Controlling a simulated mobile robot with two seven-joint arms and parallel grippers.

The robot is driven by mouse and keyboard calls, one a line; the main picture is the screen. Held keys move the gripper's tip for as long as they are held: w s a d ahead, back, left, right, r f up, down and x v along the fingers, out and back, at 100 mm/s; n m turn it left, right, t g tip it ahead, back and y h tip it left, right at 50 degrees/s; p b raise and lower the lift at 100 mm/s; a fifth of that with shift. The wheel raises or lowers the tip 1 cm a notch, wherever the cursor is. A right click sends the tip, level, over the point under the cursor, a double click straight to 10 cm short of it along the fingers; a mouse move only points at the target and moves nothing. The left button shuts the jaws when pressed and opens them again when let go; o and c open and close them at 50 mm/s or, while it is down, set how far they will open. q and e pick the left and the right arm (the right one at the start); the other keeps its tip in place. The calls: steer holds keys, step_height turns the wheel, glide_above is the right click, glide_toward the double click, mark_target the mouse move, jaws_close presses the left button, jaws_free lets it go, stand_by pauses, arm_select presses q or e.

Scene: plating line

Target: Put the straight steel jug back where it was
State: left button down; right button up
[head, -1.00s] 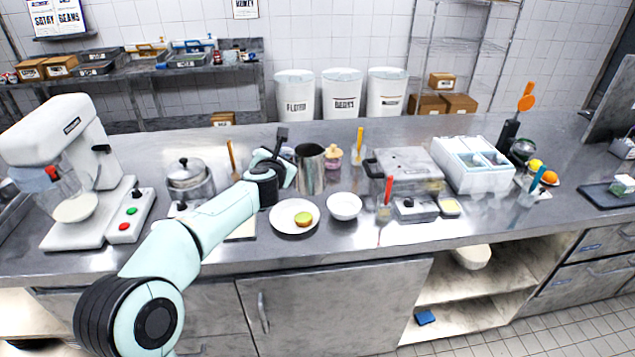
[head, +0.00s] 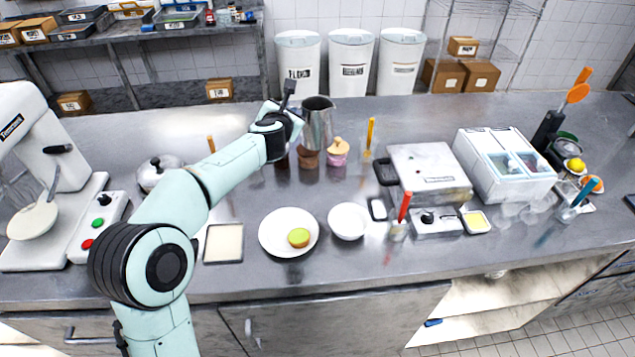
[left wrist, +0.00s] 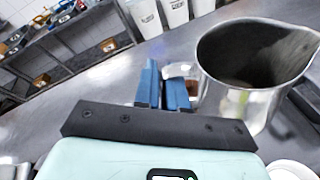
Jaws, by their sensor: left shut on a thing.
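The straight steel jug (head: 318,128) is upright in the head view, and it also shows large at the right of the left wrist view (left wrist: 238,98). My left gripper (head: 292,122) is at the jug's left side, shut on it; its blue fingers show in the left wrist view (left wrist: 166,88). The exact grip on the jug is hidden. The jug appears to be held above the counter (head: 240,190), over or behind a small brown jar (head: 308,158). My right gripper is not in view.
A pink jar with a tan top (head: 338,152) stands right of the brown jar. A white plate (head: 272,236) with a green-topped item and a white bowl (head: 348,221) stand nearer. A grill press (head: 428,170) is to the right. The back counter beyond the jug is clear.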

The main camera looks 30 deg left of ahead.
arm_select(q)
steer(key=shift+w+f, duration=0.15)
steer(key=shift+f, duration=0.15)
steer(key=shift+f+b, duration=6.25)
steer(key=shift+f, duration=3.25)
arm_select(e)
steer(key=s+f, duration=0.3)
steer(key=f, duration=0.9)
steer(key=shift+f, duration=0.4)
arm_select(q)
steer(key=shift+f, duration=0.15)
steer(key=c, duration=1.6)
jaws_free()
steer(key=shift+f, duration=0.15)
steer(key=o, duration=0.4)
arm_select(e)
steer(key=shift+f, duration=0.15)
